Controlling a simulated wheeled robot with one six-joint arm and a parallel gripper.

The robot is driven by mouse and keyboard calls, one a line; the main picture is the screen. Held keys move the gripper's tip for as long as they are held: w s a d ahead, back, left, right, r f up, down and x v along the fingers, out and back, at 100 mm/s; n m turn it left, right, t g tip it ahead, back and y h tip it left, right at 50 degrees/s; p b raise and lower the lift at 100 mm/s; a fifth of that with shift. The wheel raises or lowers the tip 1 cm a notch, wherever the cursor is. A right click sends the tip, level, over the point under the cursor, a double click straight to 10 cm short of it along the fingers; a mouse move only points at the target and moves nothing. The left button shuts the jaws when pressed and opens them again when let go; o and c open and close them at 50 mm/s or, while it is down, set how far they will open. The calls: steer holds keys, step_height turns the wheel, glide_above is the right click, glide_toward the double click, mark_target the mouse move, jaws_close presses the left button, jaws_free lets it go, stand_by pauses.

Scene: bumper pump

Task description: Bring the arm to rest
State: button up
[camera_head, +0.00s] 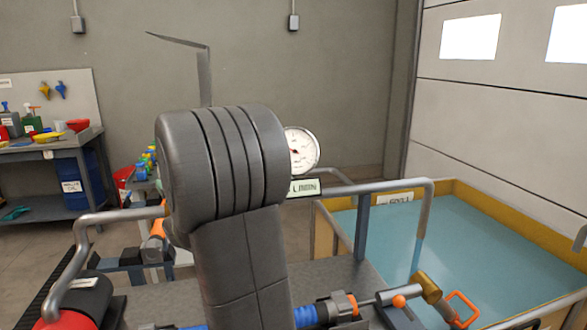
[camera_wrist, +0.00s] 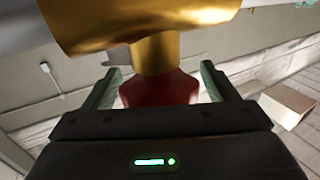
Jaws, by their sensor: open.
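My arm rises as a large dark grey link through the middle of the head view. My gripper (camera_wrist: 158,84) shows in the wrist view with two green fingers spread apart. A dark red part (camera_wrist: 158,90) of a fitting lies between the fingers, with a gap visible beside it; I cannot tell whether anything touches. A gold-coloured brass body (camera_wrist: 150,25) fills the top of the wrist view, very near the camera. In the head view my gripper is not visible, hidden by the arm or out of frame.
A metal bench (camera_head: 345,278) with a tubular rail (camera_head: 375,187) and a pressure gauge (camera_head: 301,150) stands close ahead. A brass fitting (camera_head: 428,286) and orange handle (camera_head: 463,309) are at right. A yellow-rimmed basin (camera_head: 540,232) lies beyond. A workbench (camera_head: 55,150) stands far left.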

steer(key=shift+r+n+g+y+p, duration=0.2)
steer(key=shift+n+g+y+p, duration=0.65)
steer(key=shift+p, duration=1.2)
steer(key=shift+n+g+y+p, duration=0.35)
steer(key=shift+g+y+p, duration=0.1)
steer(key=shift+p, duration=0.4)
steer(key=n+g+p, duration=0.1)
steer(key=g+y+p, duration=0.1)
steer(key=p, duration=0.1)
steer(key=shift+s+a+n+y, duration=0.15)
steer(key=shift+n+y, duration=0.15)
steer(key=shift+n, duration=0.1)
steer(key=shift+b+v, duration=0.45)
steer(key=shift+v, duration=0.85)
steer(key=shift+f, duration=0.2)
